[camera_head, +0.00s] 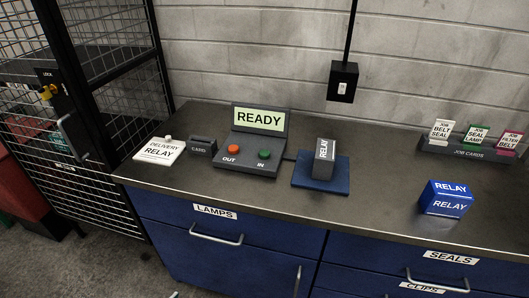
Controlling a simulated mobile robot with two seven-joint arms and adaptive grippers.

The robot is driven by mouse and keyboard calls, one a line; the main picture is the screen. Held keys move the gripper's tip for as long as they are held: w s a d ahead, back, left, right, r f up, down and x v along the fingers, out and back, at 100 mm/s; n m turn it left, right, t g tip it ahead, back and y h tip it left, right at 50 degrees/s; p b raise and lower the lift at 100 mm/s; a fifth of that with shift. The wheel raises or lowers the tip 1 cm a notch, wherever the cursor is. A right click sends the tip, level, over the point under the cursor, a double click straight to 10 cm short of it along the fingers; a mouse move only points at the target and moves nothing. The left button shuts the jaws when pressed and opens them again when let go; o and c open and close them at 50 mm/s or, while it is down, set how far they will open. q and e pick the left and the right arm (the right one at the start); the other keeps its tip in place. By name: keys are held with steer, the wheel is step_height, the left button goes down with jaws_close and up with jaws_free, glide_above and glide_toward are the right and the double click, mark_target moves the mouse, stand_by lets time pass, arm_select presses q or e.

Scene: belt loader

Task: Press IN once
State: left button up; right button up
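The control box (250,165) stands on the counter with a lit screen (258,119) that reads READY. The green button (264,154) sits above the label IN, on the right of its sloped face. The orange-red button (233,149) sits above the label OUT, to its left. Nothing covers either button. Neither of my grippers can be made out in the head view.
Left of the box are a CARD slot block (202,147) and a white DELIVERY RELAY box (159,151). Right are a grey RELAY on a blue pad (309,186), a blue RELAY box (446,198) and a JOB CARDS rack (466,153). A mesh cage (104,101) stands left.

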arm_select(q)
jaws_close()
stand_by(1.3)
